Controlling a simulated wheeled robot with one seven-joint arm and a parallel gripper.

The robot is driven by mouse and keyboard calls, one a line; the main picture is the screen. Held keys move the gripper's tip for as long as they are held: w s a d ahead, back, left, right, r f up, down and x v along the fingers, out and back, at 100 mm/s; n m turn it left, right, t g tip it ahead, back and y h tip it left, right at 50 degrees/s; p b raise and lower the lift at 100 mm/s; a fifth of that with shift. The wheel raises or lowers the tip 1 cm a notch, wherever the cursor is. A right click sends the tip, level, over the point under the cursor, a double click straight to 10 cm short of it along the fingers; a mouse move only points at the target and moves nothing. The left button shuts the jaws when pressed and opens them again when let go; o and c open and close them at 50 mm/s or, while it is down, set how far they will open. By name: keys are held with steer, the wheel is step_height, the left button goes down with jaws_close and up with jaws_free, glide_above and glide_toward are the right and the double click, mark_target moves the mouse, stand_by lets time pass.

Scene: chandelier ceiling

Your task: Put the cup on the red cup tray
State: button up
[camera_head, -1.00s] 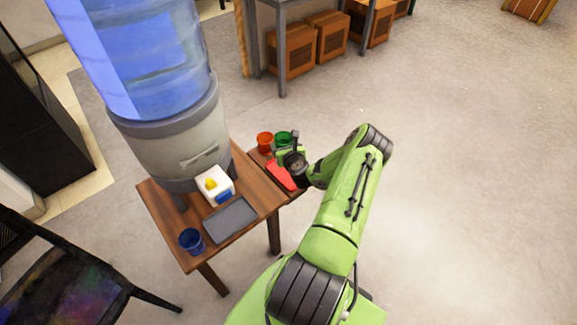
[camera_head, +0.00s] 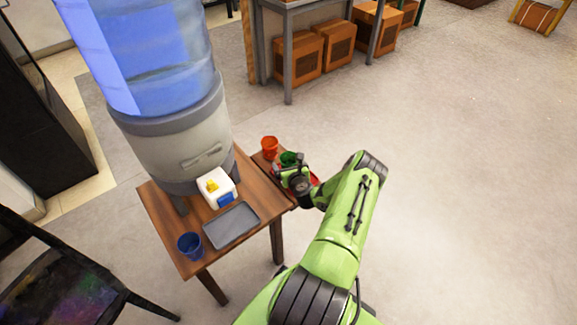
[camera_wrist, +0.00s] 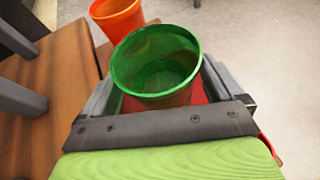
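A green cup (camera_wrist: 158,65) stands upright between the two fingers of my gripper (camera_wrist: 158,90) in the wrist view. The fingers lie against its sides near the rim. In the head view, the green cup (camera_head: 289,158) shows just behind my gripper (camera_head: 293,172). The red tray (camera_head: 315,179) is mostly hidden under the gripper; parts of its red surface (camera_wrist: 200,95) show below and beside the cup in the wrist view. I cannot tell whether the cup's base touches the tray.
An orange-red cup (camera_head: 270,147) stands behind the green one, also in the wrist view (camera_wrist: 116,16). The wooden table (camera_head: 175,238) holds a water dispenser (camera_head: 185,150), a white box (camera_head: 215,184), a grey tray (camera_head: 231,225) and a blue cup (camera_head: 190,245). Open floor lies to the right.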

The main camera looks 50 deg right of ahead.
steer(key=shift+s+r, duration=0.15)
steer(key=shift+r, duration=0.15)
steer(key=p+v, duration=0.3)
steer(key=v, duration=0.8)
steer(key=shift+s+a, duration=0.25)
steer(key=shift+a, duration=0.05)
